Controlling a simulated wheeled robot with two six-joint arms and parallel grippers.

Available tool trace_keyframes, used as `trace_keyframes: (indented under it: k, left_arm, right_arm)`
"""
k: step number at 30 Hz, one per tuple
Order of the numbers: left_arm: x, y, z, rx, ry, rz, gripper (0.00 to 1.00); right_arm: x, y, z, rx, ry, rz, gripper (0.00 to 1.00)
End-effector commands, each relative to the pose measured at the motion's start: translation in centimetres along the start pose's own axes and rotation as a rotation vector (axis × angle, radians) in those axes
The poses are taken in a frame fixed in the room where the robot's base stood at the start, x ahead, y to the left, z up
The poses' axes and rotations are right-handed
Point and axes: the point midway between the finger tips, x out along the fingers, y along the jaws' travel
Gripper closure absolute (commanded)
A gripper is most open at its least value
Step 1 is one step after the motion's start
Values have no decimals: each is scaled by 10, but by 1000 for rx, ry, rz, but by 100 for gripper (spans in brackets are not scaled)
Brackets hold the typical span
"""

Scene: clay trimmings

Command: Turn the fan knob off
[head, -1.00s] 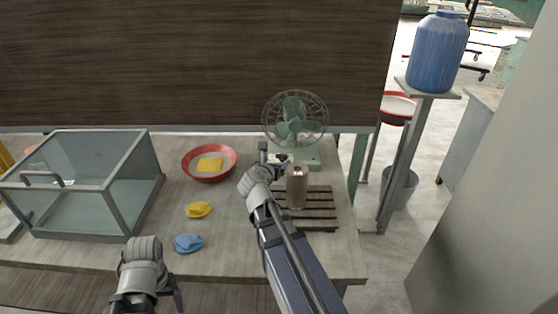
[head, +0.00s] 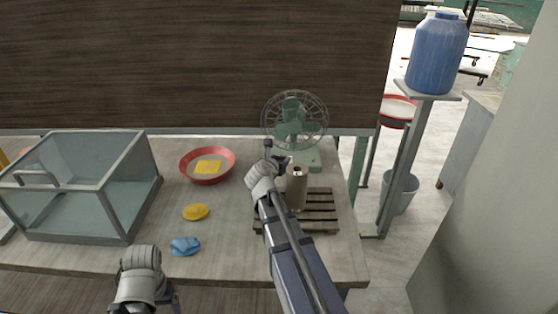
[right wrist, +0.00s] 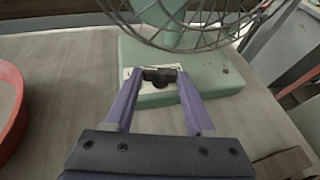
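The green desk fan (head: 294,120) stands at the back of the table, its wire cage above a pale green base (head: 312,160). In the right wrist view, a dark knob (right wrist: 159,79) sits on a light plate on the front of the base (right wrist: 215,80). My right gripper (right wrist: 160,74) is open, with its purple fingers on either side of the knob; I cannot tell whether they touch it. In the head view, my right gripper (head: 278,158) is at the base's front left. My left gripper (head: 175,298) is low at the front edge, its fingers mostly hidden.
A brown cylinder (head: 297,190) stands on a slatted wooden rack (head: 322,218) close to my right arm. A red bowl (head: 188,172), yellow clay (head: 196,212), blue clay (head: 186,246) and a glass case (head: 80,190) lie to the left. A dark panel rises behind.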

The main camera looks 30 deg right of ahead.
Motion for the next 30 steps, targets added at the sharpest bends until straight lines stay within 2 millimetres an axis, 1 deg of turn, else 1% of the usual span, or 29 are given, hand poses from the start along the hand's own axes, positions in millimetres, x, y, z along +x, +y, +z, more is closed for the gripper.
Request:
trace_keyframes:
  k: [1,12,14,17,24,30]
  left_arm:
    - [0,0,0,0,0,0,15]
    - [0,0,0,0,0,0,15]
    - [0,0,0,0,0,0,15]
    - [0,0,0,0,0,0,15]
    - [0,0,0,0,0,0,15]
    - [0,0,0,0,0,0,15]
  right_arm:
    - [0,0,0,0,0,0,53]
    - [0,0,0,0,0,0,95]
    - [0,0,0,0,0,0,100]
    - [0,-1,-1,-5,2,10,100]
    - [-1,-4,-2,-42,5,105,100]
    - [0,-4,-1,-51,2,124,100]
